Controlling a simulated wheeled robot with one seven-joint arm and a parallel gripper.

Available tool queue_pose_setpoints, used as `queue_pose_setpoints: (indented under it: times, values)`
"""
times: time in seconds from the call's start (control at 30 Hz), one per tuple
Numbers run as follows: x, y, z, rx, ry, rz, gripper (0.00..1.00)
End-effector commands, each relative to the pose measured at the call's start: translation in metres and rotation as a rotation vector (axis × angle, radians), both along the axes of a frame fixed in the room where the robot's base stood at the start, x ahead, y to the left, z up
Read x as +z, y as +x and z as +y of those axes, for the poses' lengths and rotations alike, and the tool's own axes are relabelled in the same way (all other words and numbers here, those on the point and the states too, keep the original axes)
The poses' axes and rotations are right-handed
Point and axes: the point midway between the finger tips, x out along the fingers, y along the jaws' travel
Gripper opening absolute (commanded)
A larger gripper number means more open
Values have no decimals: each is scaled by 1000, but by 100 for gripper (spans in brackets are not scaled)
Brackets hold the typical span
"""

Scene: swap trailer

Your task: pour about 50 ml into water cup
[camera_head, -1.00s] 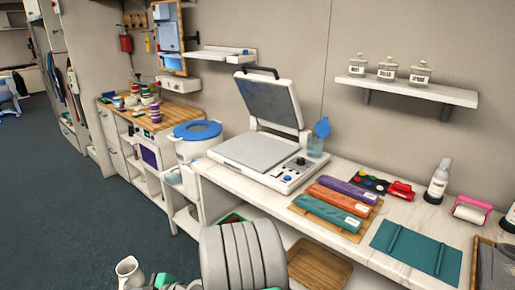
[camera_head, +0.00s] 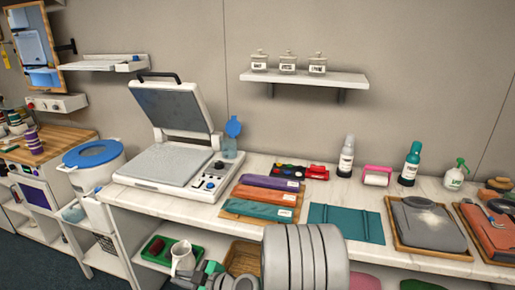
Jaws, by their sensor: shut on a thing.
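A white jug (camera_head: 182,258) with an open top shows at the bottom of the head view, in front of the lower shelf. My gripper (camera_head: 200,271) is shut on the jug, which looks roughly upright. The fingers are small and partly cut off by the bottom edge. What is in the jug cannot be seen. A clear bluish cup (camera_head: 229,151) with a round blue piece above it stands on the counter beside the heat press. I cannot tell for sure that it is the water cup. My gripper is apart from it, lower and nearer.
The white counter (camera_head: 325,170) holds the open press (camera_head: 165,163), colored rolls (camera_head: 257,210), a teal mat (camera_head: 345,222), and several bottles toward the right. A green tray (camera_head: 159,247) lies on the lower shelf. My arm covers the counter's front near the middle.

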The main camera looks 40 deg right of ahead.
Motion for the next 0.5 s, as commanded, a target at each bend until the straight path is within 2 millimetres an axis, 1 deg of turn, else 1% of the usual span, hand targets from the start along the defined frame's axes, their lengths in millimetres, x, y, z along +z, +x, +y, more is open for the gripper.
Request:
queue_pose_setpoints:
  times: [0.07, 0.17, 0.27, 0.37, 0.47, 0.5]
  values:
    - [-5, 2, -1, 0, -2, -4, 0]
    - [2, 9, -8, -2, -6, -9, 0]
    - [21, 17, -16, -4, -7, -11, 0]
    - [45, 26, -25, -10, -8, -11, 0]
    - [75, 33, -34, -19, -9, -12, 0]
    - [88, 36, -40, -28, -8, -12, 0]
